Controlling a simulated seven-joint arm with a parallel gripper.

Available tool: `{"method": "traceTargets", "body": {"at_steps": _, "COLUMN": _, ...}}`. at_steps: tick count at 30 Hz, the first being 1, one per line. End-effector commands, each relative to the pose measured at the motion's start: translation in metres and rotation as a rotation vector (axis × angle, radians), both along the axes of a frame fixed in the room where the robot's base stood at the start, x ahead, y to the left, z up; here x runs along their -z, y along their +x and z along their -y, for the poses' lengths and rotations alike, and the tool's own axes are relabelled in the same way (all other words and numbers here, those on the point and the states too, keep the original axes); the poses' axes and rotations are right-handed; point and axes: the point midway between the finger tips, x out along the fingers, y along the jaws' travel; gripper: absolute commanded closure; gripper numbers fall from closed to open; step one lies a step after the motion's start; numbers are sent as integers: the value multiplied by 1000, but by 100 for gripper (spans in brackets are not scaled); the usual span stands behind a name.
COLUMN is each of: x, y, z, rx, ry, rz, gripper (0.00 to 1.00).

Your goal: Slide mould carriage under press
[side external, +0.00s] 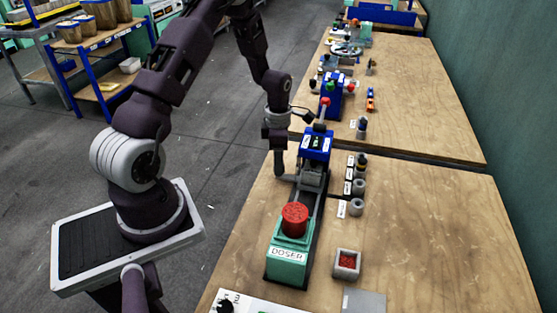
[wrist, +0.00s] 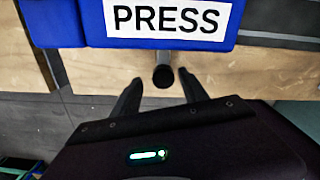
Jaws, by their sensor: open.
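The blue press (side external: 316,145) stands at the far end of a dark rail track (side external: 318,208); its white PRESS label also shows in the wrist view (wrist: 168,18). A grey block, seemingly the mould carriage (side external: 312,178), sits low at the press end of the track; its exact seating is unclear. The green DOSER (side external: 288,262) with a red round top (side external: 295,217) stands at the near end. My gripper (side external: 279,168) is down at the left of the press. In the wrist view its open fingers (wrist: 160,88) stand either side of a dark round-ended knob (wrist: 163,76); contact is not visible.
Several small grey cups (side external: 357,187) stand in a row right of the press. A grey box with red contents (side external: 346,264) and a flat grey plate (side external: 364,302) lie near the front. Bare wood (side external: 440,240) is clear at right. A second bench (side external: 425,105) carries similar equipment behind.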

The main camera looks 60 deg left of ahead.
Motion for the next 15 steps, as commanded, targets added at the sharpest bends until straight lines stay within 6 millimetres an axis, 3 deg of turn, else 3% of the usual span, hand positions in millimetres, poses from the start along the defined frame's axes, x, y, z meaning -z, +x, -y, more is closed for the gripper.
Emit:
{"method": "traceTargets", "body": {"at_steps": 9, "x": -59, "y": 1, "z": -1, "rx": 0, "ry": 3, "rz": 4, "gripper": 48}}
{"method": "traceTargets", "body": {"at_steps": 15, "x": -69, "y": 0, "z": 0, "rx": -1, "ry": 1, "rz": 2, "gripper": 48}}
